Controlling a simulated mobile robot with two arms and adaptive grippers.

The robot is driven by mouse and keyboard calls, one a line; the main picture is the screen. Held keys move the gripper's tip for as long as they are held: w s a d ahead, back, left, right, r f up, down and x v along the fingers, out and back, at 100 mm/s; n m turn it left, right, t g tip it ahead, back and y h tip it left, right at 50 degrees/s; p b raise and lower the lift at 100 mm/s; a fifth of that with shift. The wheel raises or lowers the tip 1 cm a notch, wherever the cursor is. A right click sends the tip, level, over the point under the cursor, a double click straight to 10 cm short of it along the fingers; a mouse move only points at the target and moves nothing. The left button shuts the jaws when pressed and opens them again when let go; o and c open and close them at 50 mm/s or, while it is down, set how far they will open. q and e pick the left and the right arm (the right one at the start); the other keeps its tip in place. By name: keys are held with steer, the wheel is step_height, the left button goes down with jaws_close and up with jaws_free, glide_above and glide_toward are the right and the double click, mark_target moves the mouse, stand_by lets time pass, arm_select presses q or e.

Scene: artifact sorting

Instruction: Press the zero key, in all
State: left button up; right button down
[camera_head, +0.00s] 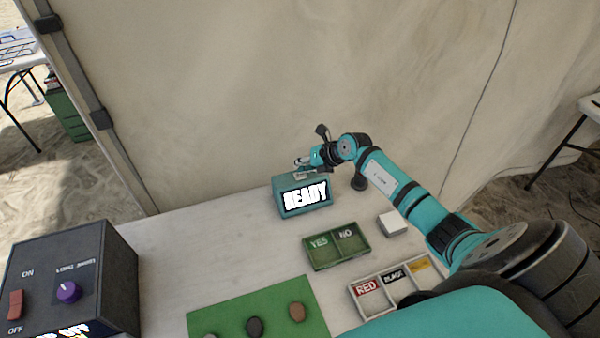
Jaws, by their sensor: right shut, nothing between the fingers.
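A teal box (282,202) with a bright display reading READY stands at the back of the white table. A small pale patch shows on its top, but I cannot make out a key marked zero. My right arm reaches in from the right, and my right gripper (301,163) is shut and empty at the top of the teal box, towards its back. I cannot tell whether the fingertips touch the box. My left gripper is not in view.
A green YES/NO tray (337,262), a white block (392,223) and a RED/BLACK/yellow-labelled tray (369,309) lie in front. A green mat (280,328) holds several stones. A dark box (106,262) with a red switch and purple knob stands left. The table's left-middle is clear.

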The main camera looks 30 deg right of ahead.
step_height(320, 180, up, 5)
steer(key=p, duration=0.4)
steer(key=shift+r+p, duration=0.1)
steer(key=shift+p, duration=0.3)
stand_by(0.6)
